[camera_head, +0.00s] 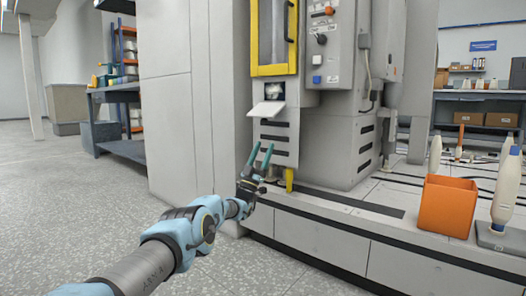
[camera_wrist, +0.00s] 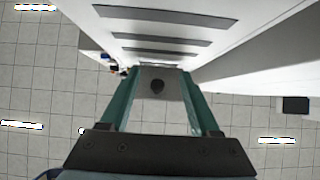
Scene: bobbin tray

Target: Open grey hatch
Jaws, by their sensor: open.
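The grey hatch (camera_head: 266,108) is a pale flap on the machine front, sticking outward at the lower edge of a small opening (camera_head: 273,90). Something whitish shows inside the opening. My gripper (camera_head: 261,148) is below the flap, in front of the slotted panel, with its green fingers pointing up. In the wrist view my gripper (camera_wrist: 159,74) is open and empty.
The slotted machine panel (camera_head: 274,141) stands close behind my gripper. A yellow-framed door (camera_head: 273,70) is above the opening, and a yellow post (camera_head: 289,180) is below right. An orange bin (camera_head: 447,205) and bobbins stand on the platform at right. The floor at left is clear.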

